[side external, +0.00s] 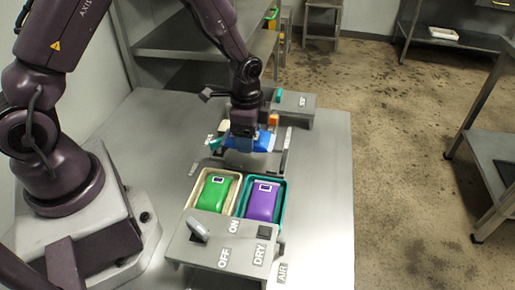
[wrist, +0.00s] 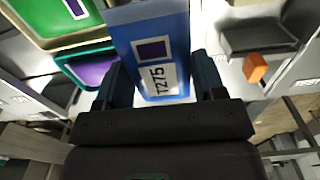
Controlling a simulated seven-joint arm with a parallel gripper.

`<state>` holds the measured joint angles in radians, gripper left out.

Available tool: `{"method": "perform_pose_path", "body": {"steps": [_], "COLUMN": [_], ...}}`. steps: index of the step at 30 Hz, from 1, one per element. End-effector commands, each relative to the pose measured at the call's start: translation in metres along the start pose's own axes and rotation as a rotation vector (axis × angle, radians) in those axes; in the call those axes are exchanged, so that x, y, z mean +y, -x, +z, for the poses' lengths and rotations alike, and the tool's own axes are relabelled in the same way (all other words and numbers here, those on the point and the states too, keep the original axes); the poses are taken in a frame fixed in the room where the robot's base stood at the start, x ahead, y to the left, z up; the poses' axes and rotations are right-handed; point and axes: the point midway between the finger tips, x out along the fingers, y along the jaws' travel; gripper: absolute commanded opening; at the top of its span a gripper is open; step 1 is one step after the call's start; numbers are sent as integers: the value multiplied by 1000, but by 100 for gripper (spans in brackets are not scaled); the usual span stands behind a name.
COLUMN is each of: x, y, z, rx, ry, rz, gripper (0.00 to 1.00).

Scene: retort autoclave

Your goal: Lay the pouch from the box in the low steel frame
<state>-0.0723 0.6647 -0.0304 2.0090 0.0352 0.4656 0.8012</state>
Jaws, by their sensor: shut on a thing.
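My gripper (side external: 243,137) is shut on a blue pouch (side external: 263,141), holding it over the middle of the table. In the wrist view the blue pouch (wrist: 150,50) sits between the fingers, with a dark square and a white label reading T275. Low grey steel parts with an upright edge (side external: 286,150) lie under and beside the gripper. The arm and pouch hide much of them, so I cannot tell whether the pouch touches them.
A green pouch (side external: 215,193) lies in a cream tray (side external: 192,193), and a purple pouch (side external: 262,202) lies in a teal tray (side external: 281,200). A grey lever panel (side external: 217,249) stands in front. An orange block (side external: 274,118) is behind. The table's right side is clear.

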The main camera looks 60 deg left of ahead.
Motion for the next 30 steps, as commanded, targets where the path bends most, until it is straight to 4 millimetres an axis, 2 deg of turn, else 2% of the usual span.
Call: {"method": "perform_pose_path", "body": {"steps": [3, 10, 16, 28, 29, 30], "x": [-10, -20, -19, -19, -19, -19], "y": [-17, -34, -59, -64, -65, -64], "z": [-10, -19, -18, -18, -17, -18], "rx": [0, 0, 0, 1, 0, 1], "ry": [-1, -2, -2, -2, -2, -2], "rz": [0, 0, 0, -1, -1, -1], "gripper": [38, 38, 38, 38, 66, 75]}}
